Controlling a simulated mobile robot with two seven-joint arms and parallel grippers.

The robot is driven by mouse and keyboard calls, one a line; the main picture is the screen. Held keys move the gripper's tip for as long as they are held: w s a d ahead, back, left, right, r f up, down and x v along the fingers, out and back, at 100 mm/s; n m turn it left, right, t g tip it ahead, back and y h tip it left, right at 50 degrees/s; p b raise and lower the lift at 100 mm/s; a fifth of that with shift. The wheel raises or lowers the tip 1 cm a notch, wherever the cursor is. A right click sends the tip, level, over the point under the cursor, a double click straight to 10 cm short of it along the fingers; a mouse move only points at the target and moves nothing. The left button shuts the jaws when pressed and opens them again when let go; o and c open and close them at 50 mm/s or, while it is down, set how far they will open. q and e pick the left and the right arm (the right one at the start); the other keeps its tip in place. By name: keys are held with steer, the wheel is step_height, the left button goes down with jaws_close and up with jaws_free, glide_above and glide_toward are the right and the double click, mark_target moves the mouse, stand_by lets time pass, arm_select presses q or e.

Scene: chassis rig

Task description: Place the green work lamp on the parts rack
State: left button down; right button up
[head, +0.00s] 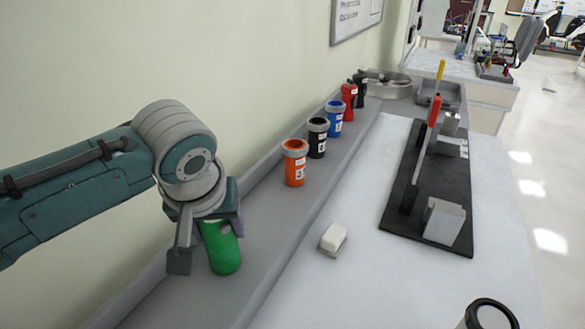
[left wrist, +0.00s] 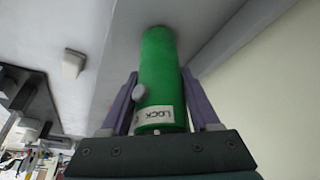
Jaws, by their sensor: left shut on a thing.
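The green work lamp (head: 224,250) is a green cylinder. My left gripper (head: 205,232) is shut on it and holds it over the near end of the long grey ledge along the wall, which looks like the parts rack (head: 268,222). I cannot tell whether the lamp's lower end touches the ledge. In the left wrist view the lamp (left wrist: 160,65) sits between the purple fingers of the gripper (left wrist: 162,95). It shows a knob and a white label reading "LOCK". My right gripper is not in view.
On the ledge stand orange (head: 294,163), black (head: 317,138) and blue (head: 335,119) canisters, with red (head: 349,101) and black (head: 360,88) items beyond. A white block (head: 333,238) lies on the bench, left of a black fixture plate (head: 404,205). The ledge between lamp and orange canister is clear.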

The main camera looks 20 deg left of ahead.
arm_select(q)
steer(key=shift+c, duration=0.6)
jaws_free()
steer(key=shift+f, duration=0.1)
steer(key=shift+r, duration=0.35)
steer(key=p+v, duration=0.3)
steer(key=v, duration=0.8)
steer(key=s+d+f+m+h, duration=0.1)
steer(key=s+m, duration=0.3)
steer(key=s, duration=0.4)
steer(key=s+d+m+h, duration=0.1)
steer(key=s+d+m, duration=0.2)
steer(key=s, duration=0.6)
steer(key=shift+f+m, duration=0.4)
